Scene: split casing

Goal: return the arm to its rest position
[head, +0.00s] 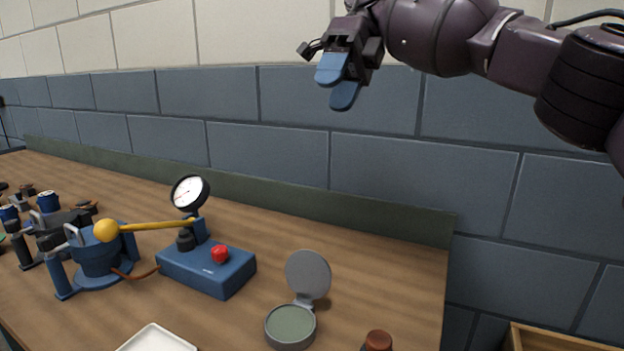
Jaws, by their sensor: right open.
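My right arm (500,45) comes in from the right at the top of the head view, dark purple and black. My right gripper (338,88) has blue fingertips that point down and a little left. It is open and empty, raised high in front of the tiled wall and apart from everything on the bench. My left gripper is not in view.
The wooden bench (400,275) carries a blue box with a red button (205,268), a dial gauge (188,192), a yellow-knobbed lever device (98,250), an open round grey tin (290,326) and a white tray (156,339). A wooden crate (550,338) stands lower right.

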